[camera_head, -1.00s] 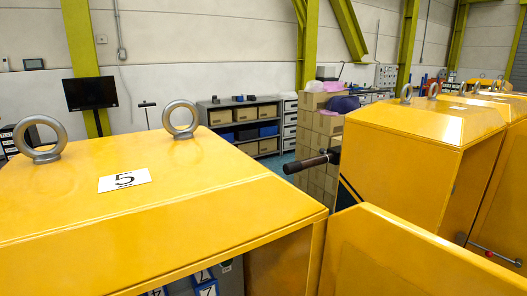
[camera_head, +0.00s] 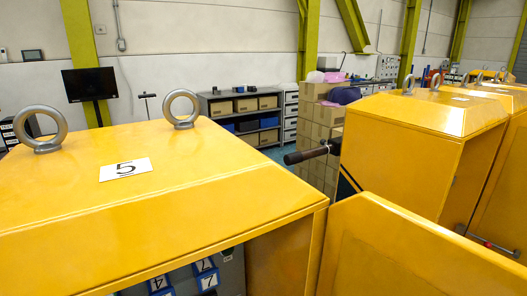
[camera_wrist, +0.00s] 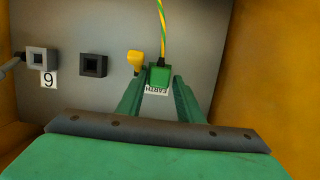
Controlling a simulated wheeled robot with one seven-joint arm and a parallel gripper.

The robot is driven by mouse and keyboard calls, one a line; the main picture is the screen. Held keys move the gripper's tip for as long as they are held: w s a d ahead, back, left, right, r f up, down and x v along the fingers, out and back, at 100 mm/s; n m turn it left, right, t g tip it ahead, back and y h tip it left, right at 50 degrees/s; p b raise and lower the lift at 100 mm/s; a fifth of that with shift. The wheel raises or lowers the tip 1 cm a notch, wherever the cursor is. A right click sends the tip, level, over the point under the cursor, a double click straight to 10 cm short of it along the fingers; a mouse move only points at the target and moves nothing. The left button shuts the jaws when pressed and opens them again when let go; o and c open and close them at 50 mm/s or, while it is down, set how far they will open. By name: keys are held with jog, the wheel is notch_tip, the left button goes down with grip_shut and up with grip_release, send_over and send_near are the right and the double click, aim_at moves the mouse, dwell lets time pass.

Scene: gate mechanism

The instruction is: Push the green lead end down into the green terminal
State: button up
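The green lead end (camera_wrist: 160,77) is a small green block with a yellow-and-green striped cable (camera_wrist: 162,30) rising from it in the wrist view. It sits at the grey panel, by a white label (camera_wrist: 157,90) that reads EARTH upside down. The green terminal cannot be told apart from the block. My gripper (camera_wrist: 159,82) has its two green fingers apart, one on each side of the block, with their tips close to it. Whether they touch it is unclear. The gripper is not in the head view.
On the grey panel (camera_wrist: 75,100) are a yellow plug (camera_wrist: 136,60), a dark square socket (camera_wrist: 94,65) and a grey socket (camera_wrist: 38,58) with a numbered label. The yellow cabinet (camera_head: 160,190) has walls close on both sides of the panel. An open yellow door (camera_head: 410,250) stands right.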

jog(key=v, duration=0.9)
jog(key=s+d+r+m+t+h, duration=0.1)
jog(key=s+d+r+m+h, duration=0.1)
jog(key=s+d+r, duration=0.35)
jog(key=s+d+r+m+t+h, duration=0.1)
jog(key=s+d+r+m+h, duration=0.15)
jog(key=d+r, duration=0.6)
jog(key=s+d+r+m+h, duration=0.1)
jog(key=s+d+r, duration=0.2)
jog(key=r, duration=0.8)
jog(key=s+d+r+m+h, duration=0.1)
jog(key=d+r, duration=0.4)
jog(key=r, duration=0.6)
jog(key=shift+s+d+r+t+h, duration=0.2)
jog(key=shift+s+d+t+h, duration=0.1)
jog(key=shift+s+h, duration=0.55)
jog(key=c, duration=0.3)
jog(key=shift+c, duration=0.3)
